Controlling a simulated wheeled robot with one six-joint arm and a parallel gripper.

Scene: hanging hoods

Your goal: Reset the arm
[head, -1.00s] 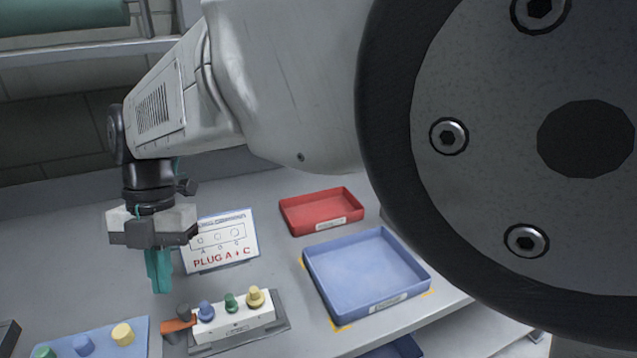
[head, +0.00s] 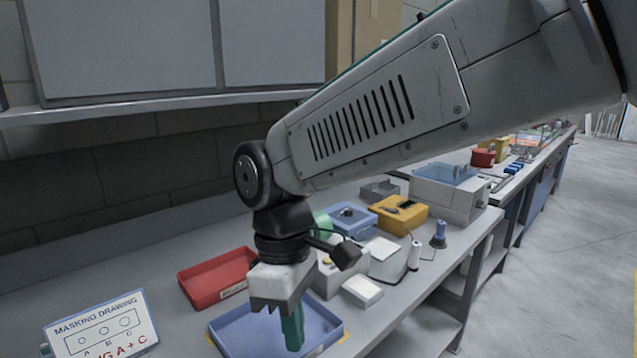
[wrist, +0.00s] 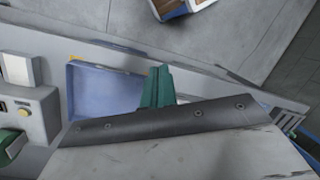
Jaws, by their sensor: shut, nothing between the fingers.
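My arm reaches in from the upper right of the head view. My gripper (head: 292,328) has green fingers pointing down, pressed together and empty. In the head view it appears over the blue tray (head: 232,335), which hides partly behind it. The wrist view shows the closed green fingers (wrist: 158,86) with the blue tray (wrist: 98,92) beyond them. The gap between the fingertips and the tray cannot be judged exactly.
A red tray (head: 213,279) lies left of the gripper. A masking drawing sign (head: 98,325) stands at lower left. A yellow box (head: 400,216), a blue box (head: 347,219) and a grey machine (head: 450,190) stand farther along the bench. A shelf (head: 150,105) hangs above.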

